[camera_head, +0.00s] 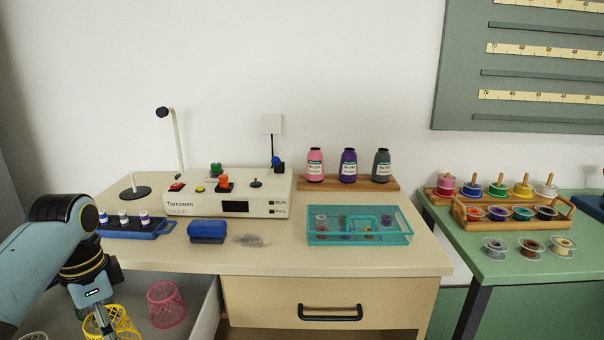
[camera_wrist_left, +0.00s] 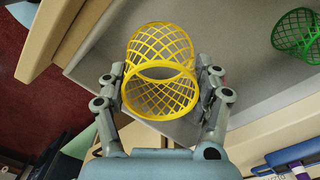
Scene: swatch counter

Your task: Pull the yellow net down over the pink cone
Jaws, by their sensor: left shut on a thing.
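The pink cone (camera_head: 315,165) stands upright on a wooden board (camera_head: 349,183) at the back of the counter, beside a purple and a grey cone. The yellow net (camera_head: 122,325) is an open mesh tube, low at the left in the head view. My left gripper (camera_head: 106,326) is at the net, partly cut off by the picture's lower edge. In the left wrist view its two fingers (camera_wrist_left: 162,78) press on opposite sides of the yellow net (camera_wrist_left: 165,45). The net is well away from the cone, and no cone is inside it. My right gripper is out of view.
A pink net (camera_head: 166,305) sits in the grey open drawer below the counter; a green net (camera_wrist_left: 298,35) shows in the left wrist view. The counter holds a white machine (camera_head: 235,192), blue box (camera_head: 207,231) and teal tray (camera_head: 345,239). A lamp (camera_head: 175,135) rises behind.

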